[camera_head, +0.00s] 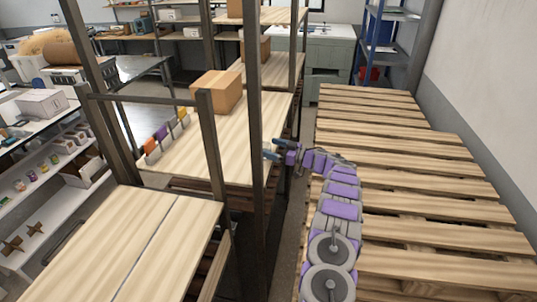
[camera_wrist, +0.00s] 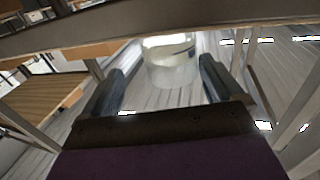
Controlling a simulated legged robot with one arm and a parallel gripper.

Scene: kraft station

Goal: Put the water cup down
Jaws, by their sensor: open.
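The water cup (camera_wrist: 171,66) is a clear, round cup. It shows in the wrist view between the two dark fingers of my gripper (camera_wrist: 166,60). The fingers are open, with a gap visible on each side of the cup. A pale striped surface lies behind and below the cup, and the cup appears to stand on it. In the head view my gripper (camera_head: 272,150) reaches left beside a dark shelf post.
A dark shelf post (camera_head: 257,130) stands close by my gripper. A wooden shelf board (camera_head: 200,150) holds a cardboard box (camera_head: 216,91) and several coloured items. Slatted pallets (camera_head: 400,170) fill the right side. The near wooden board (camera_head: 120,240) is clear. A beam (camera_wrist: 150,32) crosses the wrist view's top.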

